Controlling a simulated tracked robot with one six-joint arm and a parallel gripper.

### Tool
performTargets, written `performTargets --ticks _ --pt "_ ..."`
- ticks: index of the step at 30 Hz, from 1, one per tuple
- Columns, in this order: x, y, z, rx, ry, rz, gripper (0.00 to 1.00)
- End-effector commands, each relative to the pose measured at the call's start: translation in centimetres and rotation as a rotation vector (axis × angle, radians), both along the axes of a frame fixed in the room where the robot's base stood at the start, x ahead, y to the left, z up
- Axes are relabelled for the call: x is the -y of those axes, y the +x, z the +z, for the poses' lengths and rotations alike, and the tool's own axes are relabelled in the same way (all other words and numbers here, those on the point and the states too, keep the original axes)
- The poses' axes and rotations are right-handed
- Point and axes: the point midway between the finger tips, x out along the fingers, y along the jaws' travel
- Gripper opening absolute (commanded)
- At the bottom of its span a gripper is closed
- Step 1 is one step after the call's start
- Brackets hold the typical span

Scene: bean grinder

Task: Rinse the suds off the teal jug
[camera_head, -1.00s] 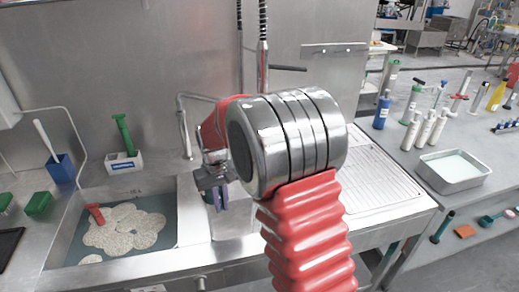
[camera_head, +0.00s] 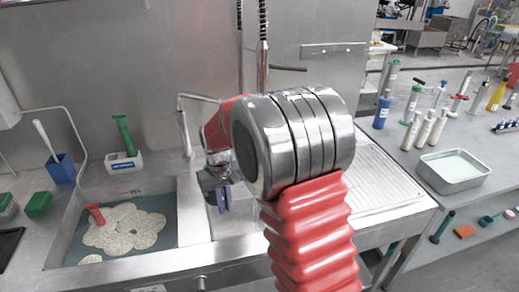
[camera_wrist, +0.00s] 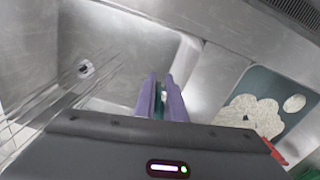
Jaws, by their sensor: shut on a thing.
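My gripper (camera_head: 224,207) hangs over the right-hand sink basin (camera_head: 239,222), beside the thin tap (camera_head: 184,130). In the wrist view its two purple fingers (camera_wrist: 161,98) are close together, with a narrow teal piece (camera_wrist: 160,101) between them. This teal piece seems to be part of the teal jug; the rest of the jug is hidden, and I cannot tell whether suds are on it. The bare basin (camera_wrist: 125,40) and its drain (camera_wrist: 86,68) lie below. The left basin holds dark water (camera_head: 165,205) with pale suds (camera_head: 130,230).
A red-handled thing (camera_head: 95,213) stands in the suds. A green-handled brush in a white holder (camera_head: 125,162) and a blue pot (camera_head: 61,168) stand behind. The ribbed drainboard (camera_head: 375,180) at the right looks clear. A metal tray (camera_head: 452,170) and several bottles stand on the right counter.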

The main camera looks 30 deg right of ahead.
Motion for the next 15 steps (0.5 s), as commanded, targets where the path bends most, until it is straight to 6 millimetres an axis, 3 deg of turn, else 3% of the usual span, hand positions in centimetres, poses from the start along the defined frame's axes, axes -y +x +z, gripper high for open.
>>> performTargets --ticks 15 --pt "-0.51 0.58 -0.02 -0.001 0.000 0.001 0.00"
